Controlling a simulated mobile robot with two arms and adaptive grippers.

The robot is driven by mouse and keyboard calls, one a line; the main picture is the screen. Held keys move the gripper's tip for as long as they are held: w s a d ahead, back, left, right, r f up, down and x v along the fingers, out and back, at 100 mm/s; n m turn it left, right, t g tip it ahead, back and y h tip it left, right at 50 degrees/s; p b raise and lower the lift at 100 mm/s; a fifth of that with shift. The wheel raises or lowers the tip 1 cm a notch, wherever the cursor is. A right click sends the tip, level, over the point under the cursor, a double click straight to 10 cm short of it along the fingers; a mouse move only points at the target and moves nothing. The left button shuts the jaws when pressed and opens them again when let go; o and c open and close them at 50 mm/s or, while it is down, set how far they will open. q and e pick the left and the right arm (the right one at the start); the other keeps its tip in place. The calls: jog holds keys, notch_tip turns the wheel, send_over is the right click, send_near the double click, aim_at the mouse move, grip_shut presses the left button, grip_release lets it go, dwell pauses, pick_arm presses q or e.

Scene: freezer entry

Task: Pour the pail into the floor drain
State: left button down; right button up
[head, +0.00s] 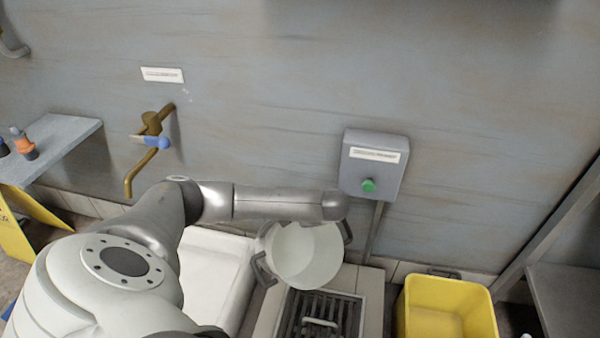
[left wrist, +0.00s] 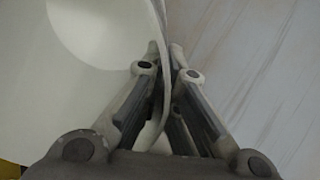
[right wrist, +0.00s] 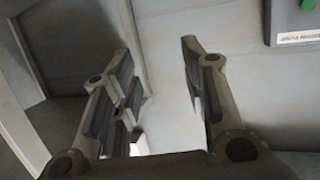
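The pail (head: 308,262), pale inside with dark side handles, is tilted above the back of the floor drain (head: 292,318), a dark grate with a grey handle. My left arm reaches over the pail from the left; its wrist hides the fingers in the head view. In the left wrist view my left gripper (left wrist: 165,58) is shut on the pail's rim (left wrist: 163,25), one finger on each side. Whether liquid is in the pail or flowing out, I cannot tell. In the right wrist view my right gripper (right wrist: 156,50) is open and empty.
A white basin (head: 210,270) lies left of the drain, and a yellow bin (head: 450,300) stands right of it. A grey box with a green button (head: 368,185) is on the wall behind. A brass tap (head: 145,165) and a shelf (head: 62,145) are at left.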

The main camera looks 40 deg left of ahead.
pick_arm(q)
jog(key=shift+w+a+h+b, duration=0.15)
jog(key=shift+a+h+b, duration=0.15)
jog(key=shift+a+h, duration=0.25)
notch_tip(320, 180, down, 8)
jog(key=g+h+b, duration=0.1)
jog(key=g+h, duration=0.1)
jog(key=h, duration=0.4)
jog(key=shift+w+a+f+b, duration=0.2)
jog(key=shift+a+f+b, duration=0.1)
jog(key=shift+a, duration=0.15)
pick_arm(e)
notch_tip(320, 180, up, 10)
jog(key=a+t+y, duration=0.1)
jog(key=t+y, duration=0.1)
jog(key=t, duration=0.4)
jog(key=shift+w+a+r, duration=0.15)
jog(key=shift+w+a, duration=0.1)
jog(key=shift+a, duration=0.05)
pick_arm(q)
jog(key=shift+h, duration=0.25)
jog(key=shift+s, duration=0.1)
